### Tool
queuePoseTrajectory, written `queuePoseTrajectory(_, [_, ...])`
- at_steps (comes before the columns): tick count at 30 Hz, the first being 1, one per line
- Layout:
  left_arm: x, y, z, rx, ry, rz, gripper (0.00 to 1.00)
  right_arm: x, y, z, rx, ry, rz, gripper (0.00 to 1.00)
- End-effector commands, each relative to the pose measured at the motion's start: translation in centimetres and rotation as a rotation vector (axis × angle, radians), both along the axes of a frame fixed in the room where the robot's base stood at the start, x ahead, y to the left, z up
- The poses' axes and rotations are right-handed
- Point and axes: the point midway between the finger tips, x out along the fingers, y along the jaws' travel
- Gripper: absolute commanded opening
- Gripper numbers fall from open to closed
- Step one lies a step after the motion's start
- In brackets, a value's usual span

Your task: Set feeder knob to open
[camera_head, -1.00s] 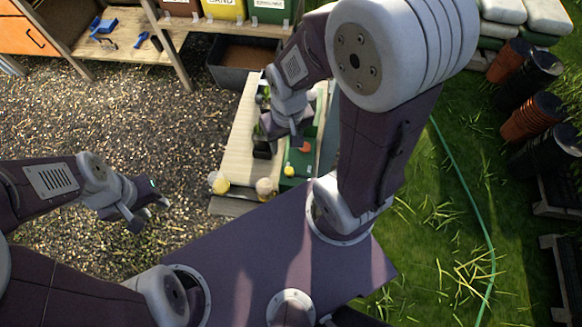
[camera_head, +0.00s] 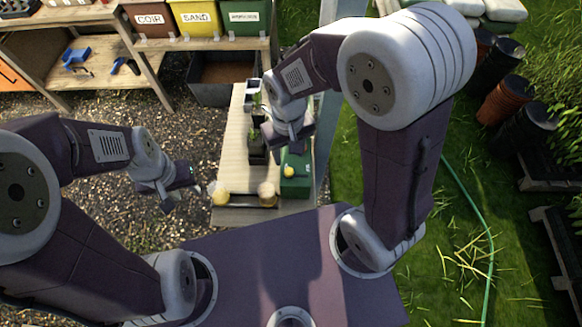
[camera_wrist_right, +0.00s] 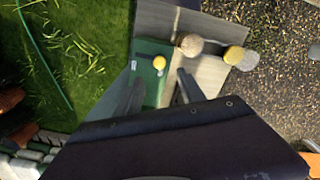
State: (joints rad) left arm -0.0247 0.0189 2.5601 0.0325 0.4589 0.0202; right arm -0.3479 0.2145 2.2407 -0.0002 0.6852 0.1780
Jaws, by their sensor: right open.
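The feeder is a green box (camera_head: 297,186) at the right of a pale bench top, with a round yellow knob (camera_head: 290,171) on it. In the right wrist view the green box (camera_wrist_right: 149,88) lies below and between my fingers, and the yellow knob (camera_wrist_right: 159,63) shows just beyond the fingertips. A small white label is on the box, too small to read. My right gripper (camera_wrist_right: 160,84) is open and empty, above the box and apart from the knob. My left gripper (camera_head: 187,200) is open and empty, left of the bench over gravel.
A dark pot with a plant (camera_head: 257,150) is left of the feeder. Shelves with coir and sand bins (camera_head: 198,17) stand behind. Grass lies right.

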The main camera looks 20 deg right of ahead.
Motion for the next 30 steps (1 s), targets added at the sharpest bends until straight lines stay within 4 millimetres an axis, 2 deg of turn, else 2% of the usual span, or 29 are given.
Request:
queuePoseTrajectory(6, [0.0,0.0,-0.4,0.000,0.000,0.000,0.36,-0.2,-0.1,-4.5,-0.004,0.010,-0.001,0.47])
queuePoseTrajectory(12, [0.0,0.0,-0.5,0.000,0.000,0.000,0.36,-0.1,-0.1,-7.7,-0.002,0.005,-0.001,0.47])
queuePoseTrajectory(16, [0.0,0.0,-0.5,0.000,0.000,0.000,0.36,-0.1,-0.1,-8.5,0.000,0.002,-0.001,0.47])
queuePoseTrajectory(23, [0.0,0.0,-0.5,0.000,0.000,0.000,0.36,-0.1,-0.1,-8.6,0.000,0.001,-0.001,0.47])
queuePoseTrajectory(28, [0.0,0.0,-0.5,0.000,0.000,0.000,0.36,-0.1,-0.1,-8.6,0.000,0.001,-0.001,0.00])
queuePoseTrajectory(30, [0.0,0.0,-0.5,0.000,0.000,0.000,0.36,-0.1,-0.1,-8.6,0.000,0.001,-0.001,0.00])
